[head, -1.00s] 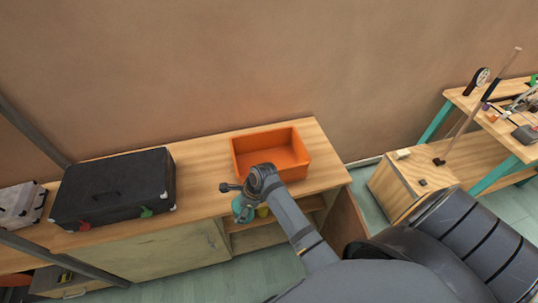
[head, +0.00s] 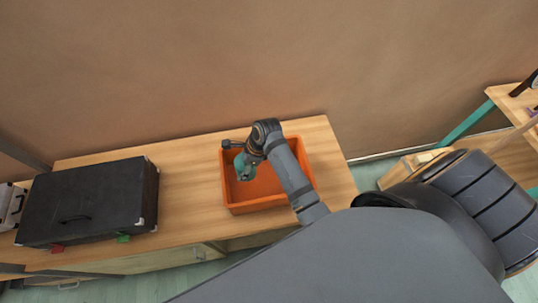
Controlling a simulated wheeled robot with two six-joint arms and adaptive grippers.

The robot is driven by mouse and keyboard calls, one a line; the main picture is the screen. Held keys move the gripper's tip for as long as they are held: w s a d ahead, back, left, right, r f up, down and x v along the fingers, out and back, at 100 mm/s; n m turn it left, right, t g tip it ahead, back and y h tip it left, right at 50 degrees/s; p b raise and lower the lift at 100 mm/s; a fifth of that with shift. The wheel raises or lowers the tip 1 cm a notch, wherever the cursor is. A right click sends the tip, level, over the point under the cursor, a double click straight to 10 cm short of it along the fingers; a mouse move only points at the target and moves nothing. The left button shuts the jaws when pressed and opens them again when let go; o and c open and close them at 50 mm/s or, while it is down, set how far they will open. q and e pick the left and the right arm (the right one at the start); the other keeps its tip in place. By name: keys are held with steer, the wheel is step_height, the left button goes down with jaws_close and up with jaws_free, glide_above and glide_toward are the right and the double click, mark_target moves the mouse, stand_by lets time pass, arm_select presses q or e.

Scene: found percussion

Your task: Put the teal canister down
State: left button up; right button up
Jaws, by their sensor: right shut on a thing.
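The teal canister (head: 243,166) is in my right gripper (head: 246,172), which is shut on it. The gripper and canister are over the left part of the orange bin (head: 238,207), within its outline in the head view. I cannot tell how far the canister is above the bin's floor. My right forearm hides the bin's right part. My left gripper is not in view.
The bin stands on a wooden bench top (head: 190,190) against the brown wall. A black case (head: 88,203) lies on the bench at the left. Bare bench top lies between case and bin. A wooden box (head: 405,168) stands beyond the bench's right end.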

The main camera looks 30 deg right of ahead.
steer(key=shift+s+a+r, duration=0.1)
steer(key=shift+s, duration=0.05)
steer(key=f, duration=0.5)
steer(key=shift+s+a, duration=0.15)
steer(key=shift+s, duration=0.1)
steer(key=shift+w+f, duration=0.15)
steer(key=shift+f, duration=0.35)
step_height(320, 180, down, 3)
steer(key=shift+f, duration=0.4)
steer(key=o, duration=1.2)
steer(key=shift+o, duration=0.2)
steer(key=shift+f, duration=0.1)
